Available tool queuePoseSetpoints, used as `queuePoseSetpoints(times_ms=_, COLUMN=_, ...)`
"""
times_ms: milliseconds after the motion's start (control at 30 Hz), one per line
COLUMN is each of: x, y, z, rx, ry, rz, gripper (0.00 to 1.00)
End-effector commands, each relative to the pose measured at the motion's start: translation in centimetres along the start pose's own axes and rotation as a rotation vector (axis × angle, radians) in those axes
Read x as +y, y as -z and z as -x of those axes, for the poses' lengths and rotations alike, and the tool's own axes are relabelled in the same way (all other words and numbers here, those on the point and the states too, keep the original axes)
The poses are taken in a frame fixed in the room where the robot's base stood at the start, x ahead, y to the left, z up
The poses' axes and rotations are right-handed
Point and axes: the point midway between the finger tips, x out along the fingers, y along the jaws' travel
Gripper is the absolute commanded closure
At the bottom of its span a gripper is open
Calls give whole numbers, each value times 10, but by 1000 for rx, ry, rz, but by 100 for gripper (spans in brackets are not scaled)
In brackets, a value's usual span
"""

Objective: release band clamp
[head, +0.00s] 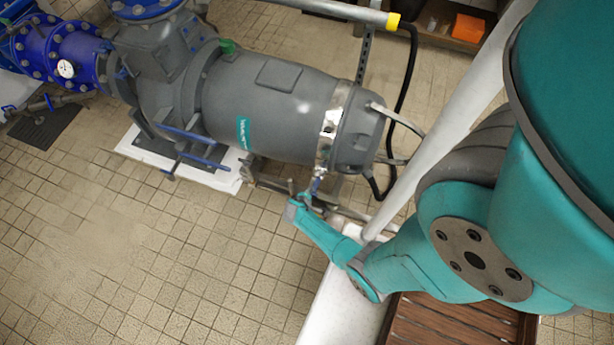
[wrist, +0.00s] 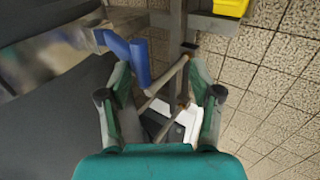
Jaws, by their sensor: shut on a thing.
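The band clamp (head: 333,122) is a shiny metal strap around the end of the grey motor (head: 268,105). In the wrist view its strap (wrist: 55,50) runs along the upper left, and its blue lever (wrist: 140,62) reaches down beside the left finger. The blue lever also shows small under the motor in the head view (head: 317,184). My gripper (head: 308,197) is at the lever, below the motor. The exact contact is partly hidden.
A metal stand and pipes (head: 265,182) lie just under the motor. A yellow-ended rail (head: 393,20) and a black cable (head: 408,80) pass near the motor's end. A yellow object (wrist: 231,7) is at the wrist view's top. Open tiled floor (head: 130,240) lies at left.

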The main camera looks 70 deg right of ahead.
Motion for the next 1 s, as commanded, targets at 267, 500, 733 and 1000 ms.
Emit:
queuePoseSetpoints(times_ms=267, x=-6, y=-8, z=-2, rx=-12, ry=10, rz=0, gripper=64)
queuePoseSetpoints(times_ms=500, x=-7, y=-8, z=11, rx=-12, ry=9, rz=0, gripper=73)
queuePoseSetpoints(times_ms=733, x=-4, y=-5, z=44, rx=-7, ry=5, rz=1, gripper=73)
queuePoseSetpoints(times_ms=1000, x=-2, y=-2, z=89, rx=-3, ry=2, rz=1, gripper=73)
